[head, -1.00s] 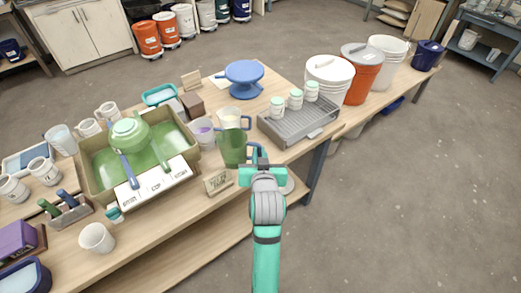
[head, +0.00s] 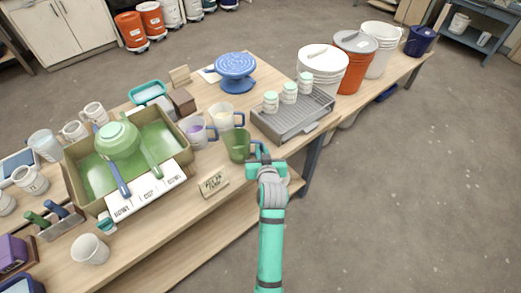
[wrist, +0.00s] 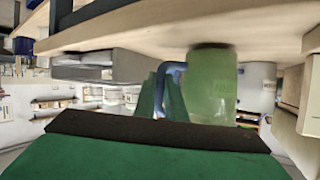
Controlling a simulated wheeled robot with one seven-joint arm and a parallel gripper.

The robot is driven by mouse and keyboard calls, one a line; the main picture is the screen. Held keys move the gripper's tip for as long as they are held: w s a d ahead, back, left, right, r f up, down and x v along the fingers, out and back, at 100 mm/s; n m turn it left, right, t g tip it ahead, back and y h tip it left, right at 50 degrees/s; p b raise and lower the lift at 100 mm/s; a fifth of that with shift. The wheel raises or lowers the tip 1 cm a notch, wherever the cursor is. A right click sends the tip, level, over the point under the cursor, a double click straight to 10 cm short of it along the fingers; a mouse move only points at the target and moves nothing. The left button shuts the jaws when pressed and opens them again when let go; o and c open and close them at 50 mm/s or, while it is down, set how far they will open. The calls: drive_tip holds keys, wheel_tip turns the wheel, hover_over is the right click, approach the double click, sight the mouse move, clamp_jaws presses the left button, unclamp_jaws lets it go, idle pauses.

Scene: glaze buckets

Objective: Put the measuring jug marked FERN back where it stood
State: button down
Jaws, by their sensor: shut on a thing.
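A green translucent jug (head: 237,146) with a blue handle is near the front edge of the workbench, left of the grey ribbed tray. My gripper (head: 258,163) is shut on its handle, from the front right. In the wrist view, which looks inverted, the green jug (wrist: 210,88) fills the middle, with its blue handle (wrist: 163,80) beside it. The jug looks upright, its base at or close to the bench top; I cannot tell if it touches. I cannot read any mark on it. A small card (head: 213,182) with unclear writing stands left of and in front of it.
A clear jug with purple contents (head: 197,132) and a cream-filled jug (head: 221,116) stand close behind and left. The grey tray (head: 290,120) holds white jars. Bare bench lies around the card.

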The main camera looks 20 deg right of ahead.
drive_tip(key=shift+f, duration=0.25)
drive_tip(key=c, duration=1.8)
unclamp_jaws()
drive_tip(key=shift+f, duration=0.15)
